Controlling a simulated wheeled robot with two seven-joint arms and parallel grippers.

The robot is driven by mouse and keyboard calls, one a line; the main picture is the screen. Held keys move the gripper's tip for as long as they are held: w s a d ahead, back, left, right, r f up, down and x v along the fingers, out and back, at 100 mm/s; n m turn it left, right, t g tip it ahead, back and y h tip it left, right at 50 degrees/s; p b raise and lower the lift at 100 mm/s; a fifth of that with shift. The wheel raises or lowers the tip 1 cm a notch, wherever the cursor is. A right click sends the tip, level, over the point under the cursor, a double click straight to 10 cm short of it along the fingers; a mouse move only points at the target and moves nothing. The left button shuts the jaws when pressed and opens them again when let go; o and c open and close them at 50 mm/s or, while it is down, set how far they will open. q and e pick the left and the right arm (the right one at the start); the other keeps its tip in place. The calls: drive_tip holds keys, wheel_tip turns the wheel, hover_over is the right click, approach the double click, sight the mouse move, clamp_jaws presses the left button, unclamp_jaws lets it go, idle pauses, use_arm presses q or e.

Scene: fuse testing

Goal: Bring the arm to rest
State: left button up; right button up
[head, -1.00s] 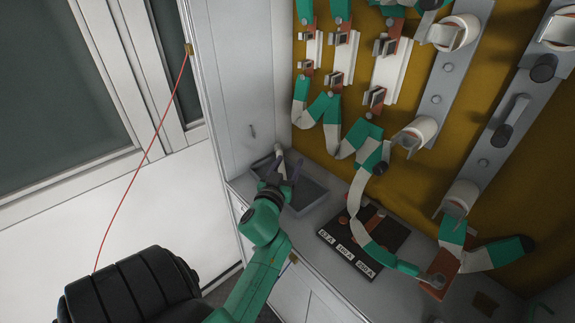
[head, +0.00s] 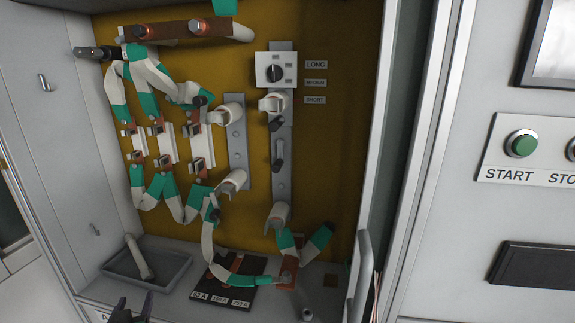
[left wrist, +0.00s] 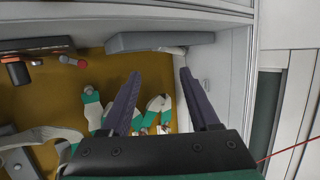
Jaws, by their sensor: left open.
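My left gripper (head: 135,302) shows at the bottom edge of the head view, in front of the grey tray (head: 112,273). Its dark fingers are apart, with nothing between them. In the left wrist view, the two fingers (left wrist: 158,80) are also spread and empty. The tray (left wrist: 160,41) appears there beyond the fingertips. A white cylindrical fuse (head: 138,257) lies slanted in the tray, apart from the gripper. Most of the left arm is outside the head view. My right gripper is not in view.
The cabinet's yellow back panel (head: 330,180) carries fuse holders and green-white cables. A black board (head: 243,265) with rating labels lies right of the tray. A door handle (head: 363,270) stands at the right. A green START button (head: 521,144) is farther right.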

use_arm(q)
drive_tip(key=s+d+f+m+g+h, duration=0.4)
drive_tip(key=s+d+f+g, duration=0.1)
drive_tip(key=s+d, duration=0.3)
drive_tip(key=s+d+f+m+g+h, duration=0.3)
drive_tip(key=s+d+f+g, duration=0.25)
drive_tip(key=s+d, duration=0.3)
wheel_tip(320, 180, down, 23)
drive_tip(key=s, duration=0.3)
drive_tip(key=s+a+f+g, duration=0.1)
drive_tip(key=s+f, duration=0.6)
drive_tip(key=s, duration=0.1)
drive_tip(key=s+a+f, duration=0.2)
drive_tip(key=s+f, duration=0.6)
drive_tip(key=shift+s+a+g, duration=0.2)
drive_tip(key=shift+a+g, duration=0.05)
drive_tip(key=shift+g, duration=0.1)
